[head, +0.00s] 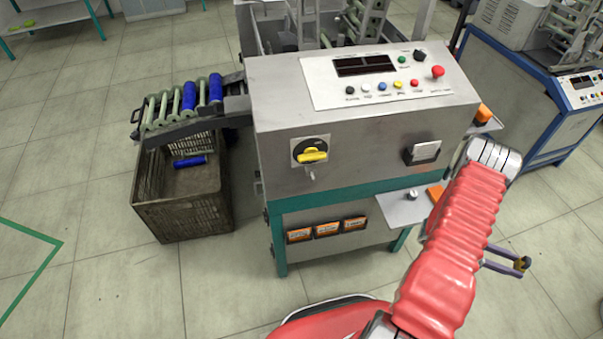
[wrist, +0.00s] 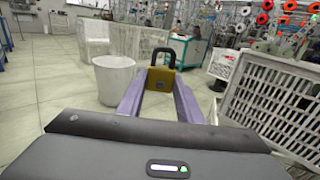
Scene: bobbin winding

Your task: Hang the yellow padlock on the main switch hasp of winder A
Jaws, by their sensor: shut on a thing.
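My gripper (wrist: 160,92) is shut on the yellow padlock (wrist: 161,80), whose dark shackle points up in the wrist view. In the head view my gripper (head: 516,266) is low at the right, beyond my red-sleeved arm, and only a small dull-yellow bit shows at its tips. The main switch (head: 312,156) of winder A is a yellow rotary handle on a dark plate, on the left of the machine's grey front. A small metal hasp (head: 309,175) shows just below it. The gripper is well to the right of the switch and lower.
A small shelf (head: 403,208) juts from winder A's front right. A brown crate (head: 185,215) stands left of the machine under a bobbin chute (head: 185,112). A blue-framed machine (head: 560,70) stands at the right. In the wrist view are a white bin (wrist: 114,80) and a white crate (wrist: 280,95).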

